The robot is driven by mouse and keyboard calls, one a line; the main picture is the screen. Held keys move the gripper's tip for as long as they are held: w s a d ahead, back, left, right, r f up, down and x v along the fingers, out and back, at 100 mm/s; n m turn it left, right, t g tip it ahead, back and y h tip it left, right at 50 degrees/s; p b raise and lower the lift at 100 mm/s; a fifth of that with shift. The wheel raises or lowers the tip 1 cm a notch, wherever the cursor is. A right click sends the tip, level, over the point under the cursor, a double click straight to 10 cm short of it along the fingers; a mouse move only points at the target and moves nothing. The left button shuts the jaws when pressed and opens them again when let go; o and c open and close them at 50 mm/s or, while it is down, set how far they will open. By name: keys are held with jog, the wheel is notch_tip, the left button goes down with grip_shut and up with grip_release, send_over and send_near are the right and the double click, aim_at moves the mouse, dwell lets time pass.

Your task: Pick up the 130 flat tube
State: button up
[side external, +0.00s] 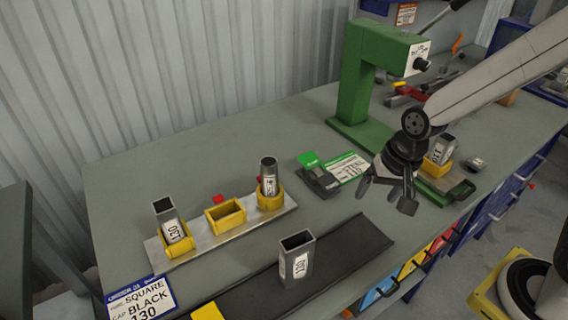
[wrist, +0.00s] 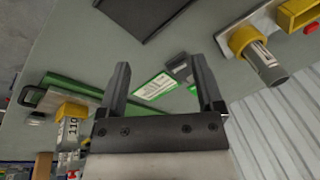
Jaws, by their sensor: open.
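A grey tube with a wide rectangular mouth (side external: 296,262) stands upright on the black strip in the side external view; its label seems to read 130. Another grey tube, square-mouthed (side external: 168,222), leans in the left yellow holder, with a label that also looks like 130. My gripper (side external: 388,198) is open and empty above the table, right of and farther back than the standing tube. In the wrist view my gripper (wrist: 160,68) shows two spread fingers with nothing between them. Neither 130-labelled tube is clearly visible there.
The yellow holders sit on a metal plate (side external: 210,246); the middle one is empty, the right holds a round tube (side external: 268,172). A green press (side external: 356,85) and a 110 tube (wrist: 70,132) are nearby. A sign (side external: 140,301) reads square, black, 130.

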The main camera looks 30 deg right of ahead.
jog(key=w+a+r+m+y, duration=0.1)
jog(key=a+m+y, duration=0.1)
jog(key=a+m, duration=0.6)
jog(key=m+g+y, duration=0.1)
jog(key=m+g, duration=0.1)
jog(key=m, duration=0.3)
send_near(296, 260)
jog(key=shift+w+a+f, duration=0.2)
jog(key=shift+w, duration=0.45)
jog(key=shift+f, duration=0.1)
jog(key=shift+x, duration=1.25)
jog(key=shift+x, duration=2.55)
jog(key=shift+w, duration=0.1)
grip_shut()
